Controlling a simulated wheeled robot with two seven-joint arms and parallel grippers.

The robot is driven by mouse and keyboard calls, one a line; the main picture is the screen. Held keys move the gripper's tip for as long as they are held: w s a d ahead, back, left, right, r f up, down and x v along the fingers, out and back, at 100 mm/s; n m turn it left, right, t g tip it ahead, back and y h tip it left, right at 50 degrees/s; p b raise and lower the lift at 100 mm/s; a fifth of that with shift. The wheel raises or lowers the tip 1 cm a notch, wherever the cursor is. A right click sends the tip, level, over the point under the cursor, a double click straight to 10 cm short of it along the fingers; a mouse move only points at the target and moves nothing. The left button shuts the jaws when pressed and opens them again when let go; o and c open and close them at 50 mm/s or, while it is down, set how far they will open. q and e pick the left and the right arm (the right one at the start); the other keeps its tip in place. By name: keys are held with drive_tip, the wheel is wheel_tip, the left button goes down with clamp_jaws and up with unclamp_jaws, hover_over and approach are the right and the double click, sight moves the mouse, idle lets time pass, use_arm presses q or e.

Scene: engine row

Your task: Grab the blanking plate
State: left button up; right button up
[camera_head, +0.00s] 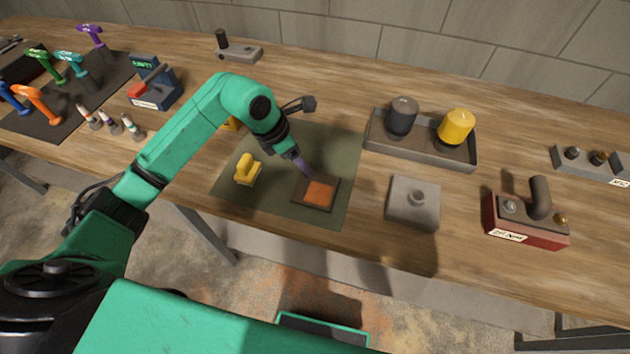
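No label marks the blanking plate. The grey square plate with a round knob (413,205) lies flat on the bench right of the green mat and may be it. A dark square frame with an orange centre (320,194) lies on the mat's front right part. My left gripper (304,168) points down with its purple fingertips just above or at the back left edge of this square; I cannot tell if they touch. The fingers are seen edge-on, so their opening is unclear. My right gripper is not in view.
A yellow handled block (247,170) stands on the green mat (340,150). Behind the plate is a grey tray (423,151) with a dark and a yellow cylinder. A red block (525,222) with a dark upright post stands to the right. Coloured tools (38,103) stand far left.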

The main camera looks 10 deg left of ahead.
sight(316, 186)
use_arm(q)
drive_tip(key=p+x, duration=0.2)
drive_tip(key=x, duration=0.2)
drive_tip(key=shift+s+d, duration=0.15)
drive_tip(key=shift+f, duration=0.3)
clamp_jaws()
drive_tip(key=shift+w+r, duration=0.15)
drive_tip(key=shift+w, duration=0.05)
idle(0.6)
